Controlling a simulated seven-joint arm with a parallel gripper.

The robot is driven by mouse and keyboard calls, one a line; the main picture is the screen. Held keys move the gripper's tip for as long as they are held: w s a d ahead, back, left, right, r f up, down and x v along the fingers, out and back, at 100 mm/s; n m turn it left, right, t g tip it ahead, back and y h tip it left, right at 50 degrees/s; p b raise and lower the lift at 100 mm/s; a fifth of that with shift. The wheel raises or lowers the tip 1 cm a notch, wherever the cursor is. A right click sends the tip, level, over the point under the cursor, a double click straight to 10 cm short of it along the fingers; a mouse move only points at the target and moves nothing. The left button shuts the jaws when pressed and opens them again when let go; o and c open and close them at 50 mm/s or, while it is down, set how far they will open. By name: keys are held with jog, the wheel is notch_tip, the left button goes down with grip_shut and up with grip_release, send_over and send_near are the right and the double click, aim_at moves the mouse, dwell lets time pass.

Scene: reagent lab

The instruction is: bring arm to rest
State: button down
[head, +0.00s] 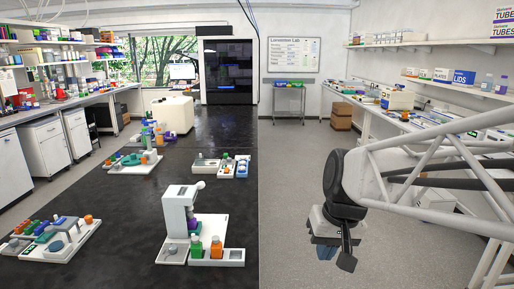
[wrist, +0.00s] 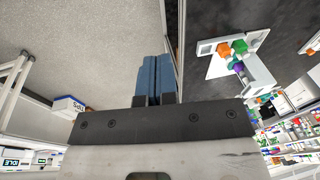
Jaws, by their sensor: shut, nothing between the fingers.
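My gripper (head: 326,252) hangs at the right in the head view, out over the grey floor and to the right of the black bench. In the wrist view its blue fingers (wrist: 154,80) are together, with nothing between them. My white and black arm reaches in from the right edge of the head view.
The black bench (head: 130,215) holds a white device (head: 180,215) with green and orange bottles (head: 206,246) at its front. A tray of coloured parts (head: 50,238) lies at the left. A side counter (head: 385,125) runs behind my arm. The floor (head: 285,180) beside the bench is clear.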

jog(key=s+d+f+t+h, duration=0.1)
jog(key=s+d, duration=0.3)
jog(key=s, duration=0.7)
jog(key=shift+s+d+f+m+h, duration=0.35)
jog(key=shift+f+m+h, duration=0.1)
jog(key=shift+h, duration=0.15)
